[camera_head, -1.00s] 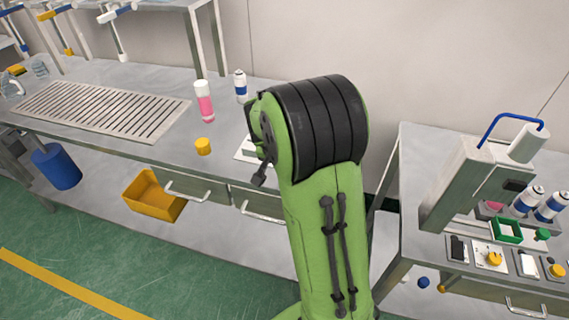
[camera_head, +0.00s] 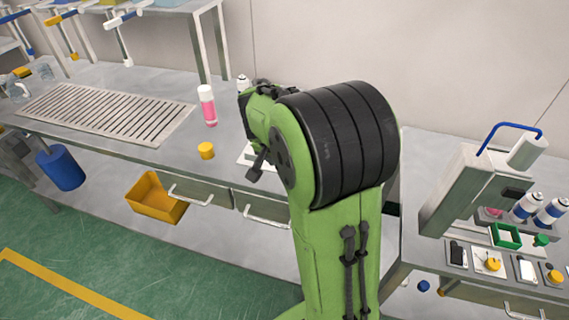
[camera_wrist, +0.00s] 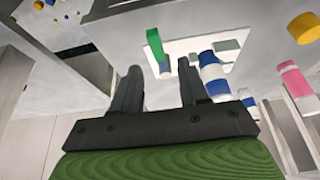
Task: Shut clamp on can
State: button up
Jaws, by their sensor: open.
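In the wrist view my gripper (camera_wrist: 160,66) is open, its two dark fingers apart with nothing held between them. Just beyond the fingertips is a green upright part (camera_wrist: 155,42), likely the clamp's handle, over a small blue and white piece at a white base plate (camera_wrist: 205,44). I cannot tell the clamp's exact state. A blue and white can (camera_wrist: 213,75) stands to the right of the right finger. In the head view my arm hides the clamp and gripper; only an edge of the white plate (camera_head: 246,158) shows, with a can's top (camera_head: 243,82) behind the arm.
A pink bottle (camera_head: 207,106) and yellow cap (camera_head: 206,150) stand left of my arm on the steel bench, near a slotted grate (camera_head: 105,112). A second bench at right holds a press (camera_head: 465,188), blue-white cans (camera_head: 526,207) and a green frame (camera_head: 507,236).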

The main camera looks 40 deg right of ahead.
jog(key=p+v, duration=0.2)
jog(key=v, duration=0.7)
jog(key=shift+r, duration=0.15)
jog(key=shift+c, duration=1)
jog(key=d+f+y, duration=0.1)
jog(key=d+f, duration=0.1)
jog(key=d+f+g+y+p, duration=0.1)
jog(key=d+f, duration=0.1)
jog(key=f, duration=0.1)
jog(key=shift+w+d, duration=0.2)
jog(key=shift+d, duration=0.2)
grip_shut()
jog(key=s+d+f+t+y+p, duration=0.2)
jog(key=s+d+f+t+y, duration=0.25)
jog(key=s+d+y, duration=0.5)
jog(key=shift+n+t+h, duration=0.3)
jog(key=shift+t+h, duration=0.05)
jog(key=shift+h, duration=0.5)
jog(key=x, duration=0.3)
jog(key=w+b+x, duration=0.1)
jog(key=x, duration=0.2)
jog(key=d+b+x, duration=0.1)
jog(key=x, duration=0.2)
jog(key=shift+w, duration=0.4)
jog(key=shift+w+a+b, duration=0.3)
jog(key=shift+w+a, duration=1.1)
jog(key=shift+w, duration=0.2)
